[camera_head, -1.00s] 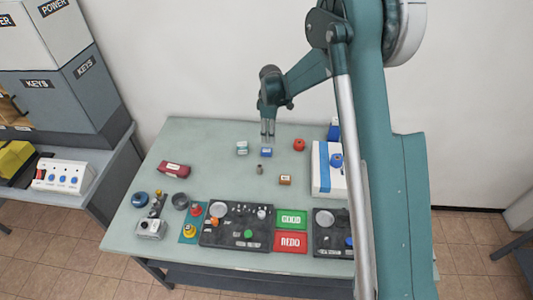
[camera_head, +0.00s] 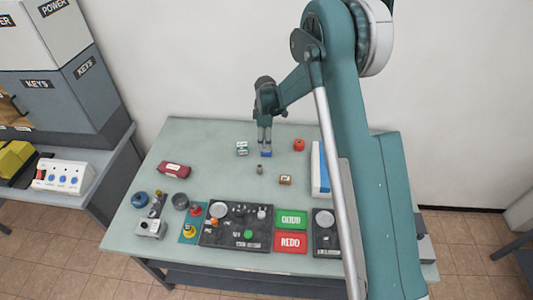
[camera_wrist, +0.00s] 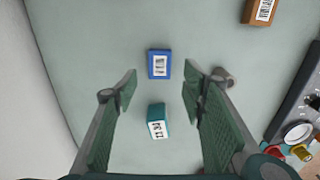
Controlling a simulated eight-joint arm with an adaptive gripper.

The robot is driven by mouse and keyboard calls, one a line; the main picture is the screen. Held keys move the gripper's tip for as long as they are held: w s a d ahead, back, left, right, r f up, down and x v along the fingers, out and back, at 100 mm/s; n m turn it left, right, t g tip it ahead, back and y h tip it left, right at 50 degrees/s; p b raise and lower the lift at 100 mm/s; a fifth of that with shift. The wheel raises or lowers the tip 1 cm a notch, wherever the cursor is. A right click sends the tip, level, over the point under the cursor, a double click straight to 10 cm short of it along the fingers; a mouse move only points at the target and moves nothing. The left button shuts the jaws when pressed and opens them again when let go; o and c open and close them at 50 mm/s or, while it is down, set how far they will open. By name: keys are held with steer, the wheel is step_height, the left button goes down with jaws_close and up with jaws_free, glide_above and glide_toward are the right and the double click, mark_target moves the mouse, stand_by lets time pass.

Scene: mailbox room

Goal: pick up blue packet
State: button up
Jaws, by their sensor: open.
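The blue packet (camera_wrist: 159,64) lies flat on the table with a white label facing up. In the wrist view it is ahead of my gripper (camera_wrist: 160,82), centred between the two fingers. In the head view the blue packet (camera_head: 266,154) shows just below the fingertips of my gripper (camera_head: 265,145). The fingers are spread apart and hold nothing. I cannot tell the exact height of the fingertips above the packet.
A teal packet (camera_wrist: 157,121) lies close to the blue one, also in the head view (camera_head: 242,148). A small grey-brown cylinder (camera_head: 260,169), an orange-brown box (camera_head: 285,180) and a red object (camera_head: 299,145) stand nearby. Black panels (camera_head: 237,228) line the front edge.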

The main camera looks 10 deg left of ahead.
steer(key=shift+f, duration=0.45)
steer(key=shift+f, duration=0.15)
steer(key=shift+f, duration=2.5)
steer(key=c, duration=1)
